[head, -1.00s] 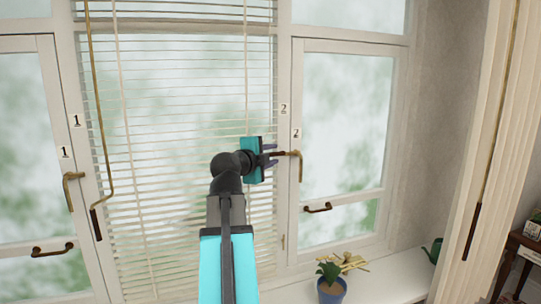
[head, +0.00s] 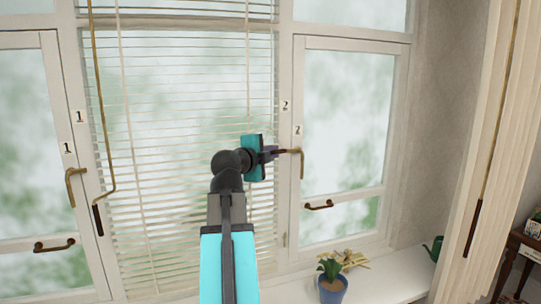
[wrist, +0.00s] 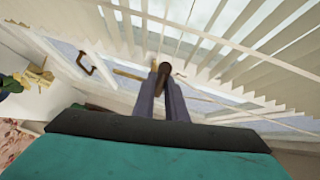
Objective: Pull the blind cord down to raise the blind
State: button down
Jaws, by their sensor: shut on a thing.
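The white slatted blind (head: 190,190) hangs in the middle window bay, its slats spread down the pane. My gripper (head: 270,153) is in front of its right edge, beside the window post. In the wrist view, my gripper's two grey fingers (wrist: 162,95) are shut on a small dark brown, round-ended pull (wrist: 165,69), which stands out at the fingertips. In the head view its brown end (head: 283,152) overlaps the brass window latch (head: 301,163). A thin pale line (head: 247,80) runs down the blind above my gripper; its join to the pull cannot be made out.
A brass rod with a brown grip (head: 97,219) hangs at the blind's left. A lower window handle (head: 319,205) is right of my gripper. A potted plant (head: 332,285) stands on the sill below right. A curtain (head: 500,130) hangs far right.

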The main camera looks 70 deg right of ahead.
notch_tip(320, 180, down, 38)
jog(key=b, duration=3.5)
jog(key=shift+d, duration=0.2)
jog(key=c, duration=2.2)
grip_release()
jog(key=o, duration=0.4)
jog(key=shift+d+f, duration=0.15)
jog(key=shift+d, duration=0.15)
jog(key=shift+c, duration=0.2)
jog(key=shift+o, duration=0.2)
jog(key=shift+a, duration=0.2)
jog(key=shift+a+r, duration=0.15)
jog(key=shift+r, duration=0.05)
